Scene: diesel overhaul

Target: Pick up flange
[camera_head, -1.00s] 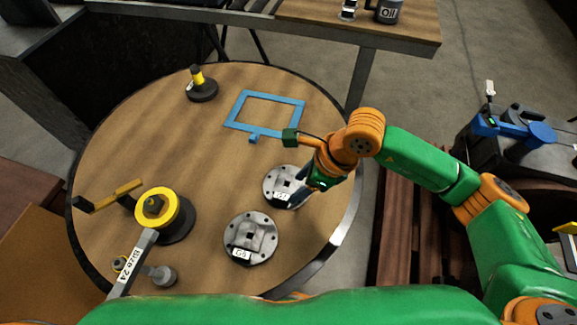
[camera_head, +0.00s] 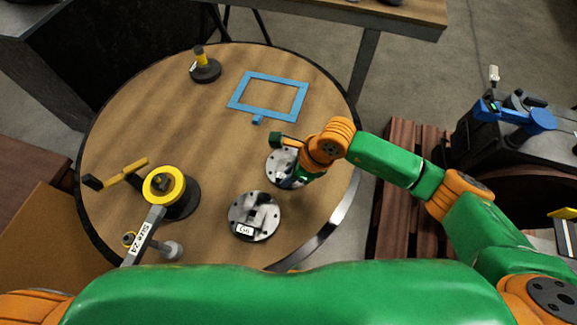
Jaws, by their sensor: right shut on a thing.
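Two round grey metal flanges with bolt holes lie on the round wooden table. The nearer flange (camera_head: 259,208) carries a white label reading about "G6" and lies free. The farther flange (camera_head: 277,170) is partly hidden by my right gripper (camera_head: 290,180), which reaches down over its right side. My right gripper is shut on this farther flange; its fingertips are mostly hidden by the wrist. The flange still appears to be at table level. My left gripper is not in view.
A blue frame (camera_head: 237,104) lies behind the flanges on the table (camera_head: 150,110). A black-and-yellow part (camera_head: 205,70) stands at the back. A yellow-ringed fixture (camera_head: 164,184) and a wrench (camera_head: 147,233) are at left. The table middle is clear.

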